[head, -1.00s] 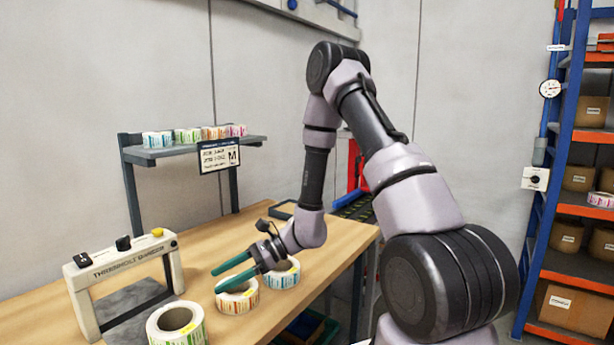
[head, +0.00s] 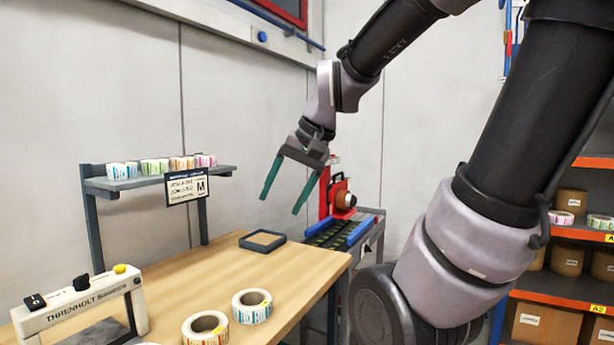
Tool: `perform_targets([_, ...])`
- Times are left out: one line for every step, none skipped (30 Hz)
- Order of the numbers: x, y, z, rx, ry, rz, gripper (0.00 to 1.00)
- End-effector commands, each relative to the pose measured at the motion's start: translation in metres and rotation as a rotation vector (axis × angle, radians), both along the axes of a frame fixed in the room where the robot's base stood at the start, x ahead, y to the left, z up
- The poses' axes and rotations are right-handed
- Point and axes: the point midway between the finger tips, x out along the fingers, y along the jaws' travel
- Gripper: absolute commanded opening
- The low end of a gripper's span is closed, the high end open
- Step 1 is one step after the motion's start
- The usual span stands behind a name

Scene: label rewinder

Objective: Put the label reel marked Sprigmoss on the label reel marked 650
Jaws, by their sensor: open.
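My gripper (head: 283,198) is open and empty, its two green fingers pointing down in the air above the far end of the wooden table. Two label reels stand on the table near its front right edge, well below my gripper: one with blue-green print and a yellow mark (head: 238,309), one with orange-red print (head: 190,331). Small reels stand in a row on the raised shelf, among them a blue one (head: 115,171), a green one (head: 150,166), an orange one (head: 181,163) and a pink one (head: 204,160). I cannot read Sprigmoss or 650 on any reel.
A white Threnholt frame (head: 82,304) stands at the table's left. The grey shelf (head: 135,183) carries a sign (head: 187,188). A shallow dark tray (head: 262,241) lies at the table's far end. Beyond it stands a red machine (head: 336,192). An orange-blue rack (head: 550,284) is at right.

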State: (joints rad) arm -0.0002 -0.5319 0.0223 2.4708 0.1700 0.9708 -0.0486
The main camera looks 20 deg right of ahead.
Motion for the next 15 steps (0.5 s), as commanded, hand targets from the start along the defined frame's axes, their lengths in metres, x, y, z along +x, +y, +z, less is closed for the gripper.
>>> perform_targets([-0.007,-0.01,0.012,-0.038,-0.065,0.0,0.73])
perform_targets([-0.01,-0.015,0.017,-0.059,-0.093,-0.001,0.73])
perform_targets([-0.014,-0.021,0.023,-0.084,-0.129,-0.004,0.73])
perform_targets([-0.017,-0.025,0.027,-0.1,-0.151,-0.004,0.73])
perform_targets([-0.019,-0.028,0.031,-0.115,-0.171,-0.005,0.73])
perform_targets([-0.021,-0.032,0.034,-0.131,-0.192,-0.006,0.73])
perform_targets([-0.023,-0.034,0.036,-0.138,-0.202,-0.007,0.73])
perform_targets([-0.024,-0.036,0.037,-0.146,-0.212,-0.008,0.73])
perform_targets([-0.025,-0.037,0.039,-0.153,-0.221,-0.01,0.73])
perform_targets([-0.026,-0.038,0.039,-0.156,-0.224,-0.01,0.73])
perform_targets([-0.026,-0.038,0.04,-0.158,-0.226,-0.01,0.73])
perform_targets([-0.026,-0.039,0.04,-0.158,-0.227,-0.01,0.73])
perform_targets([-0.026,-0.039,0.04,-0.159,-0.227,-0.01,0.73])
perform_targets([-0.026,-0.039,0.04,-0.159,-0.226,-0.011,0.73])
perform_targets([-0.026,-0.039,0.04,-0.158,-0.226,-0.01,0.73])
